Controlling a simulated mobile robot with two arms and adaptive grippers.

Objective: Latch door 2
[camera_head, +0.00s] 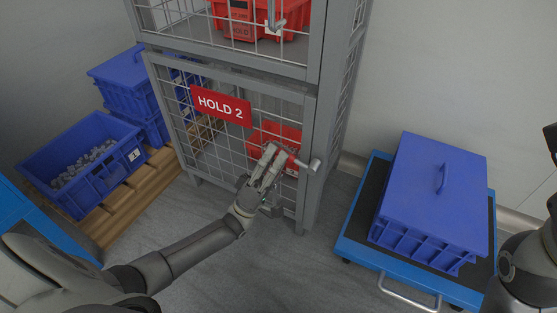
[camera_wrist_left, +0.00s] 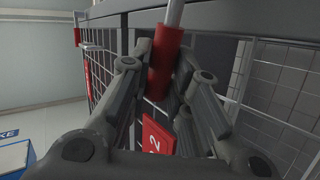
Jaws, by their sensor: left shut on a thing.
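Door 2 (camera_head: 213,142) is the lower mesh door of a grey cage, with a red HOLD 2 sign (camera_head: 221,106). It looks closed or nearly so; I cannot tell whether a small gap remains. A latch with a light grey end (camera_head: 314,165) sits at its right edge. My left gripper (camera_head: 273,158) is in front of the door beside this latch. In the left wrist view, its fingers are shut on the red sleeve of the latch handle (camera_wrist_left: 165,63), with a metal rod above it. The fingers partly hide the handle. My right gripper is out of view.
A red crate (camera_head: 267,137) is behind the lower door. The upper door holds another red crate (camera_head: 286,14). Blue bins (camera_head: 45,152) stand on a wooden pallet at left. A blue cart (camera_head: 359,232) carries a lidded blue crate (camera_head: 433,187) at right. Floor before the cage is clear.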

